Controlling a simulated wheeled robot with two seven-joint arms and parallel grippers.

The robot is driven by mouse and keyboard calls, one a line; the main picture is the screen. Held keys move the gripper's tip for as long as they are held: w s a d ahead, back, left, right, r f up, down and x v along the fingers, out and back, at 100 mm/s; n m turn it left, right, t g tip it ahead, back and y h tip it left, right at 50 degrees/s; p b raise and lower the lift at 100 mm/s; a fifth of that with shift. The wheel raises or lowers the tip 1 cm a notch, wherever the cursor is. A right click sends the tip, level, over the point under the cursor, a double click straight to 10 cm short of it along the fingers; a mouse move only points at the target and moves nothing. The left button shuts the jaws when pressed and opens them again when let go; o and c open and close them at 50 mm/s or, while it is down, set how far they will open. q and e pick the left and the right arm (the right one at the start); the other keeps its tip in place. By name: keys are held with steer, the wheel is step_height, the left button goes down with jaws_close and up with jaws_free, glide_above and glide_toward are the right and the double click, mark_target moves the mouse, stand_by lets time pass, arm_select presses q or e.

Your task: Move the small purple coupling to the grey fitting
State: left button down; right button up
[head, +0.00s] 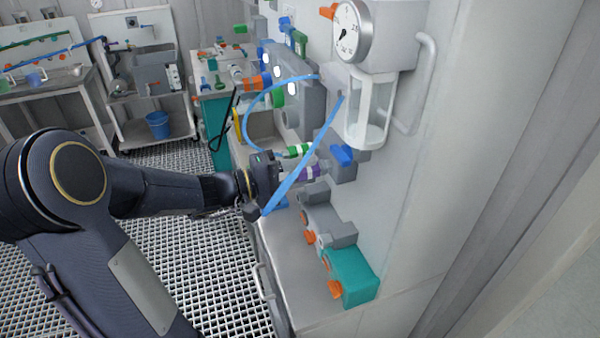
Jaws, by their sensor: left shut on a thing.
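My left gripper (283,176) reaches in from the left to the wall bench and is shut on the small purple coupling (309,173). The coupling's near end is partly hidden by the gripper and by a blue hose. Just right of the coupling is a grey fitting (341,172) with a blue handle (342,155) on the wall. Whether coupling and fitting touch cannot be told from here. A green coupling with white bands (298,151) sits just above the purple one. My right gripper is not in view.
The blue hose (312,150) hangs from the wall across the gripper's front. A gauge (350,32) and clear-sided vessel (368,110) are above. Grey and teal blocks (357,282) with orange knobs stand below on the bench (290,262). A blue bucket (158,124) stands far left.

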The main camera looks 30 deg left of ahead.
arm_select(q)
steer(key=shift+w+d, duration=0.15)
steer(key=c, duration=0.9)
jaws_free()
steer(key=b+v, duration=0.1)
steer(key=v, duration=0.6)
steer(key=shift+s+a, duration=0.2)
steer(key=shift+s, duration=0.1)
